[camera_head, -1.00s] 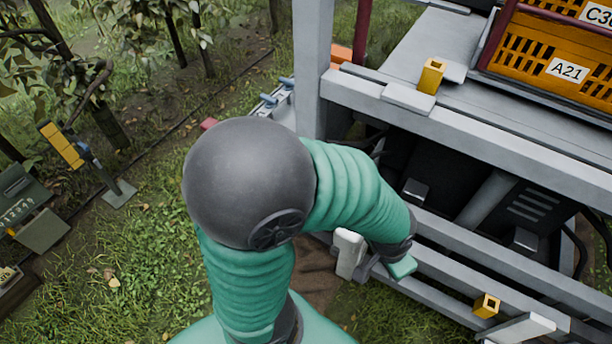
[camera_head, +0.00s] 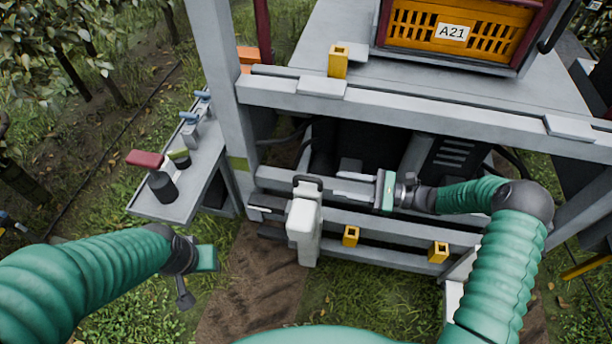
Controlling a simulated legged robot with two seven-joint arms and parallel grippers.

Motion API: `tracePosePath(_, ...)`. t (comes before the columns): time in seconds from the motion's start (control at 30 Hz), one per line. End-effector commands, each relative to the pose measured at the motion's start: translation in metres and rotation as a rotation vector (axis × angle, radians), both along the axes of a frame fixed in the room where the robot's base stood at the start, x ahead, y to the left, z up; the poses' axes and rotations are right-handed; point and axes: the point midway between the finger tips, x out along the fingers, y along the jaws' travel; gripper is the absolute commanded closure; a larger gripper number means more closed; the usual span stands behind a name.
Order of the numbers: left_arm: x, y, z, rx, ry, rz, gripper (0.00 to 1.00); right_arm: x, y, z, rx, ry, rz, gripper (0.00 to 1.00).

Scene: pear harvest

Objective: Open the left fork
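The left fork (camera_head: 304,228) is a pale upright block with a dark handle (camera_head: 308,183) on top, at the front of the grey frame. My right gripper (camera_head: 352,177) reaches in from the right, just right of the handle. Its two pale fingers point left and look spread, with nothing seen between them; whether one touches the fork I cannot tell. Another pale piece (camera_head: 453,300), maybe the other fork, is partly hidden by my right arm. My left gripper (camera_head: 186,292) hangs at lower left, apart from the fork; its fingers are small and dark.
A grey side shelf (camera_head: 150,204) with a red-handled lever (camera_head: 146,160) stands at left. Yellow brackets (camera_head: 350,236) sit on the lower rail. An orange crate (camera_head: 412,32) labelled A21 rests on the deck (camera_head: 480,75).

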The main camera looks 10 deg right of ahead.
Motion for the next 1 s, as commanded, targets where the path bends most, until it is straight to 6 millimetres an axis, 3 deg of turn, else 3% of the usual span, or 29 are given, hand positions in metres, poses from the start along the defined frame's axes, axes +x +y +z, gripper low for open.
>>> tracePosePath(0.2, 0.0, 0.0, 0.013, 0.0, 0.0, 0.0, 0.64, 0.017, 0.057, 0.002, -0.001, 0.0, 0.005, 0.62)
tracePosePath(0.4, 0.0, 0.0, 0.018, 0.0, 0.0, 0.0, 0.64, 0.029, 0.093, 0.001, -0.003, -0.001, 0.003, 0.62)
tracePosePath(0.77, 0.0, 0.0, 0.019, 0.0, 0.0, 0.0, 0.64, 0.033, 0.103, -0.001, -0.004, -0.001, 0.001, 0.62)
tracePosePath(1.0, 0.0, 0.0, 0.019, 0.0, 0.0, 0.0, 0.64, 0.033, 0.102, 0.0, -0.004, -0.001, 0.0, 0.91)
